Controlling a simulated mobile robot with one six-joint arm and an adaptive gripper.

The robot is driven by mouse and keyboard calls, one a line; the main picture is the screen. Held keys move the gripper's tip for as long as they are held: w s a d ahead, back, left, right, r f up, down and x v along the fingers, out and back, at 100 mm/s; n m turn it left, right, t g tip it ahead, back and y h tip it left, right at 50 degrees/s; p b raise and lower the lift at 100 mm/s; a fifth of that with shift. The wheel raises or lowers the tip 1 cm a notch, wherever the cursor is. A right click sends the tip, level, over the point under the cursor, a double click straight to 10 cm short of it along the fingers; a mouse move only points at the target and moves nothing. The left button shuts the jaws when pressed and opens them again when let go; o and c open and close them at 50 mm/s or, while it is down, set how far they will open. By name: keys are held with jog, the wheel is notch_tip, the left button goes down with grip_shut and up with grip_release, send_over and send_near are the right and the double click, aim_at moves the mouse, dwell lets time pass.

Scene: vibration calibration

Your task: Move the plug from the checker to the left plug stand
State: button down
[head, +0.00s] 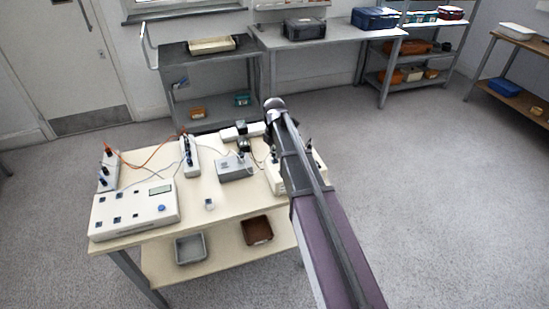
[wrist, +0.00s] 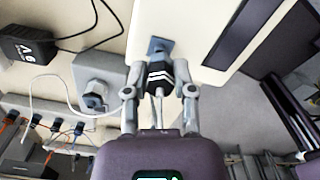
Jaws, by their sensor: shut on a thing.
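In the wrist view my gripper (wrist: 158,82) is shut on a dark plug (wrist: 158,72) with pale stripes, its fingers on both sides. The plug is at a blue socket (wrist: 158,46) on a cream device (wrist: 178,18); I cannot tell whether it is seated or just clear. In the head view this cream device (head: 273,181) is mostly hidden behind my arm, as are my gripper and the plug. White strip stands with sockets are at the table's far left (head: 108,170) and mid-back (head: 190,157). Which one is the left plug stand is not marked.
A white instrument (head: 135,208) with a display fills the table's front left. A grey box (head: 236,168) with a plug and cable stands left of the cream device. A black adapter (wrist: 28,45) and loose cables lie nearby. The table's front middle is mostly clear.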

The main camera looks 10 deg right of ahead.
jog(key=shift+r+p, duration=1.3)
jog(key=shift+r, duration=0.2)
jog(key=shift+a, duration=0.2)
